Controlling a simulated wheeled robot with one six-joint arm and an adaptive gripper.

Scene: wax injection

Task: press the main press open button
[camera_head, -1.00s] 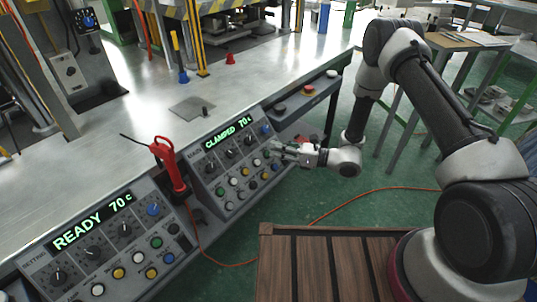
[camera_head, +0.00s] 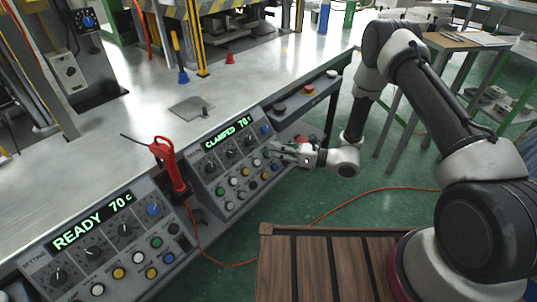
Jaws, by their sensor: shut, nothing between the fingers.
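My gripper (camera_head: 277,151) is shut and empty. Its fingertips are at the right part of the far control panel (camera_head: 232,165), close to its upper right buttons; I cannot tell whether they touch one. This panel has a green display (camera_head: 227,132) reading "CLAMPED 70c", with dark knobs and several white, green, yellow and blue buttons below it. The fingers hide part of the panel. The near control panel (camera_head: 112,245) at the lower left has a display (camera_head: 92,222) reading "READY 70c" and similar knobs and buttons. I cannot read which button is the open button.
A red-handled tool (camera_head: 170,168) stands between the two panels. The metal bench (camera_head: 130,130) runs behind the panels. An orange hose (camera_head: 350,201) lies on the green floor.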

